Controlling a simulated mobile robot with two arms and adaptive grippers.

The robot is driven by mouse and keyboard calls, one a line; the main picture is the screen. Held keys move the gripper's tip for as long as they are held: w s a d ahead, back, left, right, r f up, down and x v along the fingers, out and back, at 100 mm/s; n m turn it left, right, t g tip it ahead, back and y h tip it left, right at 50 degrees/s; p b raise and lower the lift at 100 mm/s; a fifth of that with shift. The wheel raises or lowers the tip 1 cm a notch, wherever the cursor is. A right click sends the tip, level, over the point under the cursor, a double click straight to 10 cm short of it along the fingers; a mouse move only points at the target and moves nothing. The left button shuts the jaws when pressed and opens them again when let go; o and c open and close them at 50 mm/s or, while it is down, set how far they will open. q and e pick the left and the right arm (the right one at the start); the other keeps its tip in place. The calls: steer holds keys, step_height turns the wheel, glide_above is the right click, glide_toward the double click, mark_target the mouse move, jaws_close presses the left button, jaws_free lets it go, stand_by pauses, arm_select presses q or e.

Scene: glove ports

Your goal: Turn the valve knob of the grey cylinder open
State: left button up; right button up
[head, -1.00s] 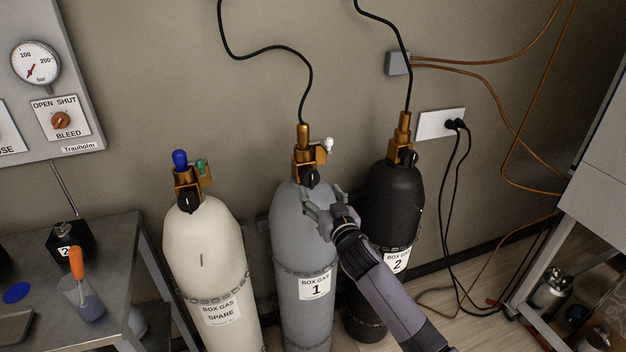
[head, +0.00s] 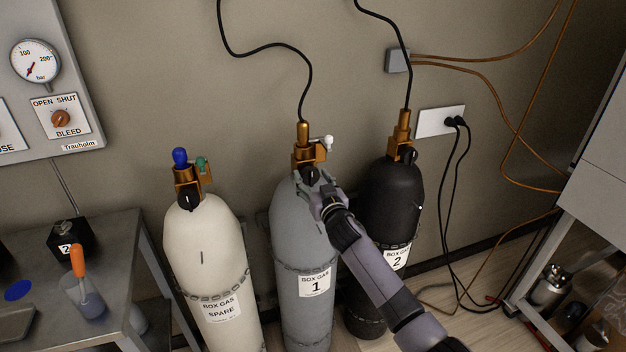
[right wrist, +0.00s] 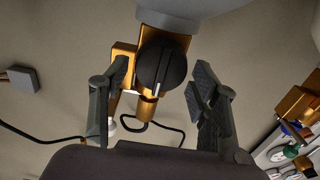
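The grey cylinder (head: 287,225), labelled BOX GAS 1, stands in the middle against the wall. Its black valve knob (head: 310,175) with a white mark sits on the front of the brass valve (head: 303,155). My right gripper (head: 312,187) is just below and in front of this knob. In the right wrist view the black knob (right wrist: 161,66) lies between the two spread fingers of the right gripper (right wrist: 158,82), with a gap visible at the right finger. The right gripper is open and holds nothing. My left gripper is not in view.
A cream cylinder (head: 205,245) labelled SPARE stands on the left, and a black cylinder (head: 391,200) labelled 2 close on the right. A black hose (head: 310,85) rises from the grey cylinder's valve. A metal table (head: 115,255) is at the left.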

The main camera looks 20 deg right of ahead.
steer(key=c, duration=0.8)
steer(key=shift+c, duration=0.2)
